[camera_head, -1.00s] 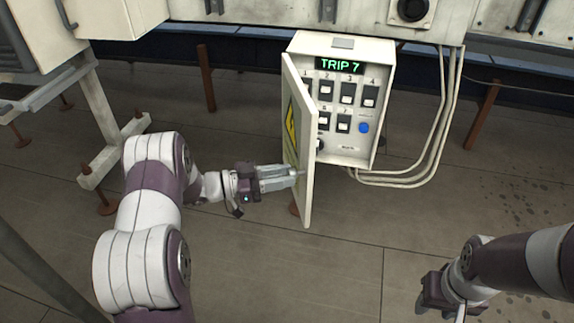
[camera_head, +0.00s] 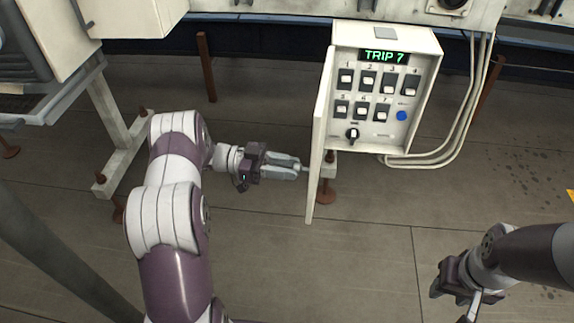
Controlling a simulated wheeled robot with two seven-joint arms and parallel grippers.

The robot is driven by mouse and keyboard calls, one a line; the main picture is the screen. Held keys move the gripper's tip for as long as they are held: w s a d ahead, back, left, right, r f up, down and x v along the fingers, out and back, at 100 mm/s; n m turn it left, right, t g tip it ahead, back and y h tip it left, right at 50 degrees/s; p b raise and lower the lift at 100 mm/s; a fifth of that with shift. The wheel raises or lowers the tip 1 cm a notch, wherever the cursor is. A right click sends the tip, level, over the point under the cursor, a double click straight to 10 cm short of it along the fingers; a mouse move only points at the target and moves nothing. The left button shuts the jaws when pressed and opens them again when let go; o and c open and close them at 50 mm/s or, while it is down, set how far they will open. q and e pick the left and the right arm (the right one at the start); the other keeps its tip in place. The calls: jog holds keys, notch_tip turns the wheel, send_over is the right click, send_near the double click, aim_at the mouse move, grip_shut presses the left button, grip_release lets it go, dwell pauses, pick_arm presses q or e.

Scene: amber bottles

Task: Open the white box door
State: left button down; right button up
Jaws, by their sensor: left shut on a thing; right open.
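The white box (camera_head: 386,43) is mounted at the upper centre right. Its front panel shows a green "TRIP 7" display (camera_head: 384,57), numbered switches (camera_head: 366,91), a blue button (camera_head: 401,115) and a black knob (camera_head: 352,134). The white door (camera_head: 320,150) is hinged on the box's left side and stands swung out, seen nearly edge-on, with the panel uncovered. My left gripper (camera_head: 299,166) is at the door's left side, shut on the door near its lower part; the exact grip is partly hidden. My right gripper (camera_head: 457,301) is low at the right, open, away from the box.
A white frame leg (camera_head: 118,150) and rusty posts (camera_head: 206,67) stand at the left.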

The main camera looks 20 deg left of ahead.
dwell(0.3)
pick_arm(q)
jog(key=c, duration=0.8)
grip_release()
jog(key=s+a+p, duration=0.2)
jog(key=a, duration=1)
jog(key=shift+a, duration=0.3)
